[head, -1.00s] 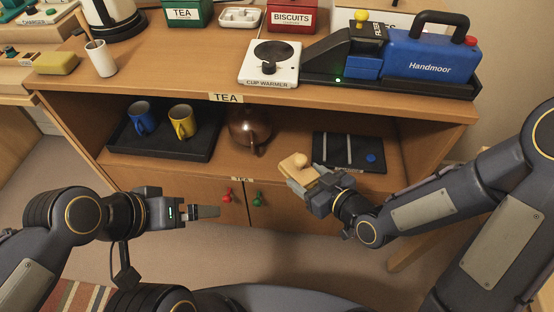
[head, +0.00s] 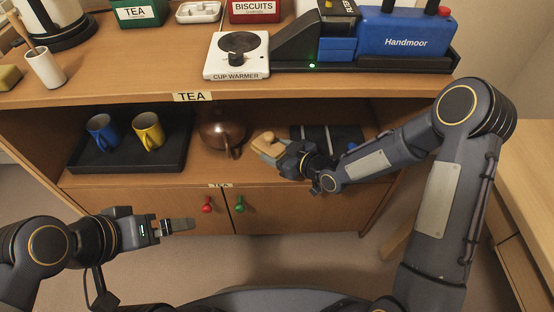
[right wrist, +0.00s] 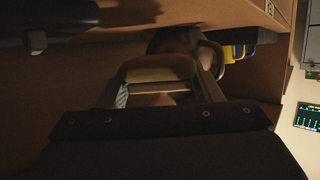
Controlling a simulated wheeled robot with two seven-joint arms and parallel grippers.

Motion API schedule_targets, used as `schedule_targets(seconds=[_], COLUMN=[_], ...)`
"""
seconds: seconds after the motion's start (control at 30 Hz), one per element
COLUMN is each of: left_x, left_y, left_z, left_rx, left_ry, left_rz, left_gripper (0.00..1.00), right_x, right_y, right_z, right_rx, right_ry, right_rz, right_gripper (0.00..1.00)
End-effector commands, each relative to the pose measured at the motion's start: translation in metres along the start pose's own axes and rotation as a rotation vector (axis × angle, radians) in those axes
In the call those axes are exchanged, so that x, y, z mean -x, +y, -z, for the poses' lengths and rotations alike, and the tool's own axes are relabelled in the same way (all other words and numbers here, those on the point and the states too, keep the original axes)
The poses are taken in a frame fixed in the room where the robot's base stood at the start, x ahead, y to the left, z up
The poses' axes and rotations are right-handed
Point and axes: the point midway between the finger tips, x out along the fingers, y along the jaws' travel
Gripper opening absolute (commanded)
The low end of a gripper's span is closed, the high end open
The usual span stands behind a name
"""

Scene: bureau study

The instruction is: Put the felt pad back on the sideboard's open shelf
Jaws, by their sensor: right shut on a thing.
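The felt pad (head: 268,143), a tan block with a rounded knob, is between the fingers of my right gripper (head: 278,152), which is shut on it. It also shows in the right wrist view (right wrist: 158,72), between both fingers; its underside is hidden. The pad is at the front of the sideboard's open shelf (head: 212,174), right of the brown teapot; I cannot tell whether it touches the shelf. My left gripper (head: 178,226) hangs in front of the lower doors, with nothing visible in it; its finger gap is unclear.
A black tray (head: 85,160) with blue and yellow mugs stands on the shelf's left. The brown teapot (head: 222,135) is close left of the pad. A dark mat (head: 318,133) with pale strips lies behind my right gripper, partly hidden. The sideboard top (head: 130,82) overhangs the shelf.

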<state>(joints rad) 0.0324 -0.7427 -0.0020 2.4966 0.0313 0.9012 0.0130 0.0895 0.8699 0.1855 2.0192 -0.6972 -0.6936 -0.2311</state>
Motion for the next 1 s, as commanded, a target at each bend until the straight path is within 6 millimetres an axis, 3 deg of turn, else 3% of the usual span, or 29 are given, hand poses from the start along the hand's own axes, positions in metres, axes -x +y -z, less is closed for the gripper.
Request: schedule_targets(seconds=[0.17,0.33,0.77,0.8,0.93,1.0], left_x=[-0.005,-0.017,-0.02,-0.019,-0.018,-0.018], left_y=[-0.002,-0.008,-0.009,-0.009,-0.009,-0.009], left_z=[-0.002,-0.008,-0.01,-0.009,-0.009,-0.009], left_rx=[0.0,0.0,0.0,0.0,0.0,0.0], left_ry=[0.0,0.0,0.0,0.0,0.0,0.0], left_rz=[0.0,0.0,0.0,0.0,0.0,0.0], left_gripper=[1.0,1.0,1.0,1.0,1.0,1.0], right_x=[-0.01,-0.019,-0.021,-0.021,-0.021,-0.02], right_y=[0.007,0.006,0.006,0.006,0.006,0.006], right_z=[-0.01,-0.037,-0.041,-0.04,-0.039,-0.039], right_rx=[-0.002,-0.001,0.0,0.0,0.0,0.0], right_ry=[-0.001,-0.003,-0.001,-0.001,-0.001,-0.002], right_rz=[-0.001,0.001,0.0,0.0,0.0,0.0], right_gripper=[0.36,0.36,0.36,0.63,0.8,0.81])
